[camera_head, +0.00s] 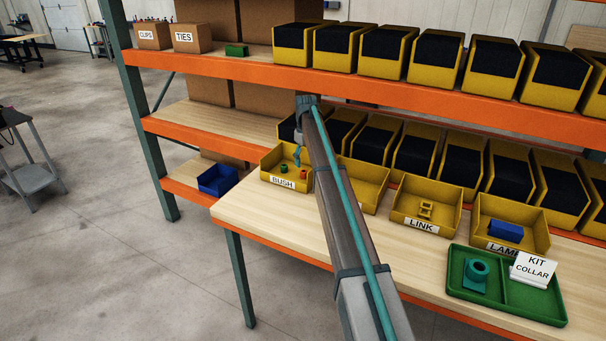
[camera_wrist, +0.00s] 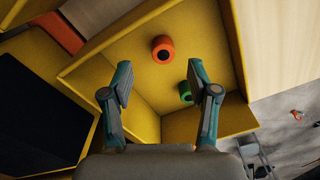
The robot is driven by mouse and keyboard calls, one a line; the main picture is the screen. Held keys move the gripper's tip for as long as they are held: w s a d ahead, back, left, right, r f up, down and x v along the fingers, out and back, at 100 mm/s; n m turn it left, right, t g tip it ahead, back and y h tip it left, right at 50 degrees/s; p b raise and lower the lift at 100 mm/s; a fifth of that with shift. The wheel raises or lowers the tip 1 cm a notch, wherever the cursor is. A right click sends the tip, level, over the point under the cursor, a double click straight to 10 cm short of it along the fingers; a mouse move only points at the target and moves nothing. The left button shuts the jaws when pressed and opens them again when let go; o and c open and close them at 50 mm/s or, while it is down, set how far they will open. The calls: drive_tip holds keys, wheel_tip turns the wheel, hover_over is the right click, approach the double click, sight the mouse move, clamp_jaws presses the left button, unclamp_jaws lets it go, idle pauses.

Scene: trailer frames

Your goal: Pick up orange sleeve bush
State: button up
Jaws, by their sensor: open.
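The orange sleeve bush (camera_wrist: 163,48) lies in the yellow bin labelled BUSH (camera_head: 283,183). It is a short ring with a dark bore. A green bush (camera_wrist: 186,92) lies in the same bin. In the head view the orange bush (camera_head: 303,173) is at the right of the bin and the green one (camera_head: 284,169) is to its left. My gripper (camera_wrist: 158,75) is open and empty over the bin in the wrist view. The orange bush shows beyond the fingertips, between their lines; the green one is near the right finger. In the head view my arm partly hides the gripper.
Yellow bins labelled LINK (camera_head: 421,224) and LAMP (camera_head: 506,246) stand to the right on the wooden shelf (camera_head: 262,214). A green tray (camera_head: 507,292) holds a green collar and a KIT COLLAR sign. A blue bin (camera_head: 217,180) sits left. An upper orange-edged shelf (camera_head: 400,88) runs above.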

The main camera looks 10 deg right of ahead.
sight(303, 171)
drive_tip(key=shift+w+a+f+p, duration=0.15)
drive_tip(key=shift+f+p, duration=0.3)
drive_tip(key=shift+f, duration=1)
drive_tip(key=shift+s+a+f+p, duration=0.15)
drive_tip(key=shift+f+p, duration=0.3)
drive_tip(key=shift+f, duration=0.95)
drive_tip(key=shift+w, duration=0.1)
drive_tip(key=shift+c, duration=0.3)
clamp_jaws()
